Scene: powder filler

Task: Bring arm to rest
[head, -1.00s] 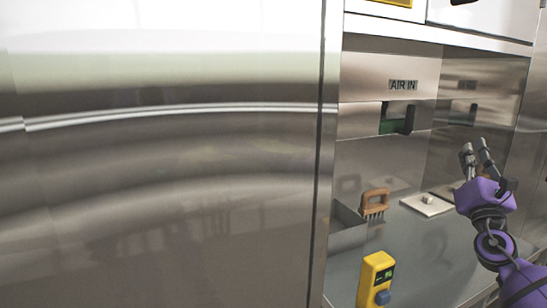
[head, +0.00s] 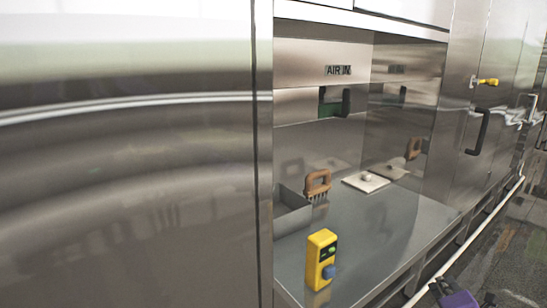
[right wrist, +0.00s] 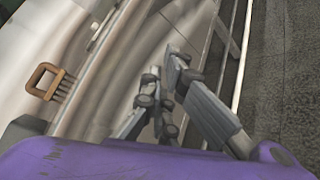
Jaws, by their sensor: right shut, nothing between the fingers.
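My right gripper (right wrist: 165,72) is shut and empty in the right wrist view, with its grey fingers close together. In the head view only a part of my purple right arm (head: 455,295) shows at the bottom edge, right of the steel counter (head: 385,235) and out in front of it. My left gripper is not in view.
A yellow box with buttons (head: 321,258) stands at the counter's front. Behind it are a wooden-handled brush (head: 317,184), a steel bin (head: 293,212) and a white plate (head: 366,181). A white rail (head: 470,243) runs beside the floor at right.

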